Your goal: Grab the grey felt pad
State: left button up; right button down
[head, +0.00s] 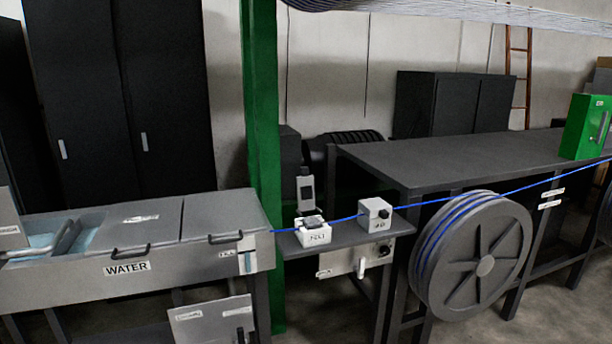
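I cannot clearly make out a grey felt pad. A small white block (314,236) with a label stands on the small grey shelf. A small grey and dark piece (311,221) sits on top of it, too small to tell whether it is felt. Neither of my grippers is in view.
A grey trough labelled WATER (60,290) stands at the left. A green post (262,120) rises behind the small shelf (345,242). A large cable reel (480,258) stands at the right, before a dark table (470,160) with a green box (586,127).

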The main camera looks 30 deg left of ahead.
aim_at(312, 223)
jog(key=i+u, duration=0.15)
jog(key=u, duration=0.3)
jog(key=i+l+u, duration=0.1)
jog(key=u, duration=0.3)
jog(key=i+l+u, duration=0.1)
jog(key=l+u, duration=0.15)
jog(key=u, duration=0.2)
jog(key=i+l+u, duration=0.1)
jog(key=u, duration=0.3)
jog(key=l, duration=0.1)
